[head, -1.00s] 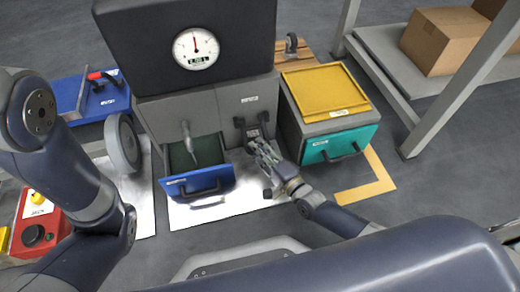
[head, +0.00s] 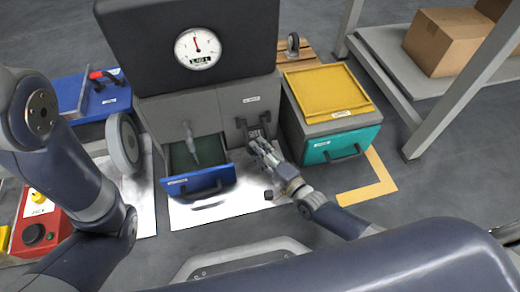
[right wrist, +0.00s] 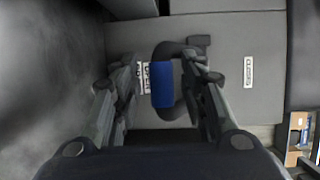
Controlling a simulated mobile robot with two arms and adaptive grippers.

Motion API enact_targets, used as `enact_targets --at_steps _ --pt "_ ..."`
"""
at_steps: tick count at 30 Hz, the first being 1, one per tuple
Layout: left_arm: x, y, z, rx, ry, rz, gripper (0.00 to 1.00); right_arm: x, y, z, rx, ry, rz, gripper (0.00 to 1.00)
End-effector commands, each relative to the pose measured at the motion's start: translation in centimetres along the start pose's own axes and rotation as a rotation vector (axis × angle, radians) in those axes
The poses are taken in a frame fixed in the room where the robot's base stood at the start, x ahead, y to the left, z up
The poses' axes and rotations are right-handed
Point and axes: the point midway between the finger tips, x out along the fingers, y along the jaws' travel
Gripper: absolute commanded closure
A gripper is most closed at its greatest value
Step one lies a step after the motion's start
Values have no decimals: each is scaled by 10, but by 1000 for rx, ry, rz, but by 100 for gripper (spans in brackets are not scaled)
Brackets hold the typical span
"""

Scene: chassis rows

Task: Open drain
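A dark handle with a blue sleeve (right wrist: 161,84) stands out from a grey panel in the right wrist view, with small labels beside it. In the head view the dark handle fitting (head: 240,130) is on the front of the grey cabinet (head: 232,105), right of an open blue drawer (head: 200,181). My right gripper (head: 256,143) is at this fitting. Its fingers (right wrist: 160,75) are open on both sides of the blue sleeve, the right finger closer to it. In the head view the gripper partly hides the handle. My left gripper is out of view.
A teal-fronted drawer unit (head: 342,145) with a yellow top stands close to the right of my right gripper. A small dark block (head: 268,195) lies on the floor sheet. A grey wheel (head: 124,145) is at left. A metal shelf frame (head: 465,80) stands at right.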

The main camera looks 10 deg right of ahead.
Motion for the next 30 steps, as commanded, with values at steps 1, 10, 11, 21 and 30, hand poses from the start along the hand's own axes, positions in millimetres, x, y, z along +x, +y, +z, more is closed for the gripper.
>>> enact_targets --at_steps 1,10,11,21,30 --pt "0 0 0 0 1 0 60 -6 2 0 0 0 4 62" --pt "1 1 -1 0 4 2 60 -62 1 0 -1 -1 3 62" --pt "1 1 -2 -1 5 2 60 -68 1 0 -1 0 3 62" --pt "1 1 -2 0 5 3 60 -113 -1 -1 -1 1 -2 62" --pt "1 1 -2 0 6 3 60 -116 -1 -1 -1 1 -2 62"
